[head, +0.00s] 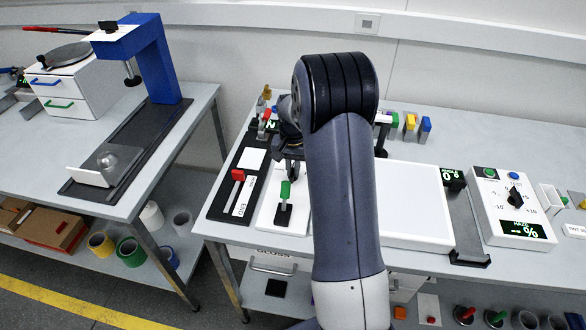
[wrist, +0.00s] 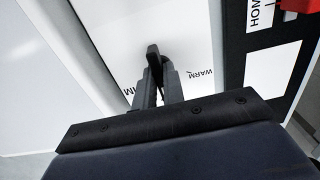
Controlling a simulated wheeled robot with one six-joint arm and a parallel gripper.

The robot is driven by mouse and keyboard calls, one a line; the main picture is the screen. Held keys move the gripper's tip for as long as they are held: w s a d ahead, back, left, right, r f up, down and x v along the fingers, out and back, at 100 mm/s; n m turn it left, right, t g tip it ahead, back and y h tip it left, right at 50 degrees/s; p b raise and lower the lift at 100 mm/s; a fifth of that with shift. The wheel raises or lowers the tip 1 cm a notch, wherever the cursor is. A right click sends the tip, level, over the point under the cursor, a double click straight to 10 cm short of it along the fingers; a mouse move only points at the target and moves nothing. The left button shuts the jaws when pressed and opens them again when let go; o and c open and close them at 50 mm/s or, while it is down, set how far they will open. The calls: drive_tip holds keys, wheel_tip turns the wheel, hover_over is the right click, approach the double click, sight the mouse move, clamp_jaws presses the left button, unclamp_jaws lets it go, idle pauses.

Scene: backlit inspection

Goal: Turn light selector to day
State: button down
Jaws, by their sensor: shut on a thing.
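The light selector is a white panel with WARM lettering in the wrist view (wrist: 125,50). A dark knob (wrist: 153,53) stands on it between my fingertips. Another piece of lettering shows at the left of the fingers, partly cut off by them. My gripper (wrist: 160,82) is shut on this knob. In the head view, my gripper (head: 292,168) points down over the white panels at the middle of the bench, and my arm and fingers hide the knob. Where the knob points relative to a day mark cannot be told.
A black panel with a red lever (head: 238,175) lies to the left, and a green lever (head: 285,189) stands in front of my gripper. A white light plate (head: 412,205) and a dial box (head: 512,205) are to the right. A blue stand (head: 150,60) is on the left table.

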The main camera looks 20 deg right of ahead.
sight(293, 170)
drive_tip(key=c, duration=1.5)
unclamp_jaws()
drive_tip(key=shift+r, duration=0.15)
wheel_tip(293, 170, up, 11)
drive_tip(key=shift+f+b, duration=0.2)
drive_tip(key=shift+b, duration=0.25)
wheel_tip(293, 170, down, 11)
drive_tip(key=shift+r+p, duration=0.1)
drive_tip(key=shift+p, duration=0.4)
